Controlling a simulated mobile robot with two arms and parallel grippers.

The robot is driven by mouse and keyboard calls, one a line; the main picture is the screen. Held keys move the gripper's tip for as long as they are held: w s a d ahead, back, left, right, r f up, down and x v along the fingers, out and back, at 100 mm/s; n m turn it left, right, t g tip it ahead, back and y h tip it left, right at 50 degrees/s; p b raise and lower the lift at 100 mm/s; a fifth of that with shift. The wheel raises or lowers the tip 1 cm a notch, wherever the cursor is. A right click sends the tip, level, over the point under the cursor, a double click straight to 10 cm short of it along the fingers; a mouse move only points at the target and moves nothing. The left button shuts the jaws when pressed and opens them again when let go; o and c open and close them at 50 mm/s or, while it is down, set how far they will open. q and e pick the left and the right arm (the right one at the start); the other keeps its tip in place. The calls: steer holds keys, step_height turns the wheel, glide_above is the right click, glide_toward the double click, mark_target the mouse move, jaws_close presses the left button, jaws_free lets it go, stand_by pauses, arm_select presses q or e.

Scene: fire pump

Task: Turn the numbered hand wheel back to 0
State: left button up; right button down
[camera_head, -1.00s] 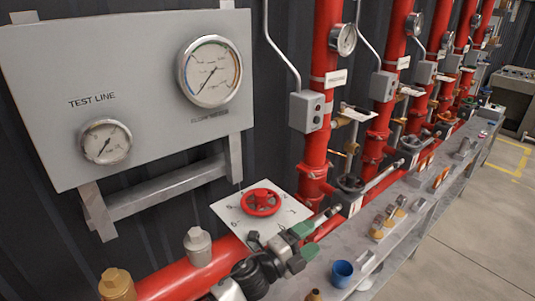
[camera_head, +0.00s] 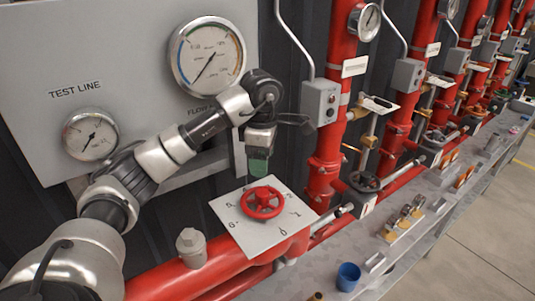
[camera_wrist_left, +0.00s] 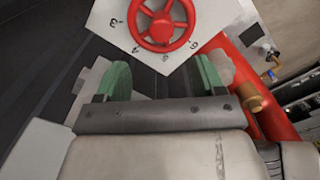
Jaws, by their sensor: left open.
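The red hand wheel (camera_head: 262,202) sits on a white plate (camera_head: 240,225) with numbers around it, on top of the red pipe. In the left wrist view the wheel (camera_wrist_left: 160,24) is at the top, beyond the fingertips, with some numbers showing on the plate. My left gripper (camera_head: 258,165) points down just above and behind the wheel, apart from it. In the left wrist view its two green fingers (camera_wrist_left: 158,78) are spread wide with nothing between them. My right gripper does not show.
The gauge panel (camera_head: 130,60) stands behind my left arm, with a large and a small gauge. A grey capped fitting (camera_head: 191,247) rises from the red pipe (camera_head: 165,282) left of the plate. A blue cup (camera_head: 348,277) stands on the grey bench at the right.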

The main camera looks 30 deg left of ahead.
mark_target(262, 192)
arm_select(q)
steer(key=shift+s+f, duration=0.1)
steer(key=shift+f, duration=0.15)
step_height(262, 192, down, 9)
steer(key=p, duration=0.2)
steer(key=shift+p, duration=0.35)
steer(key=shift+f, duration=0.55)
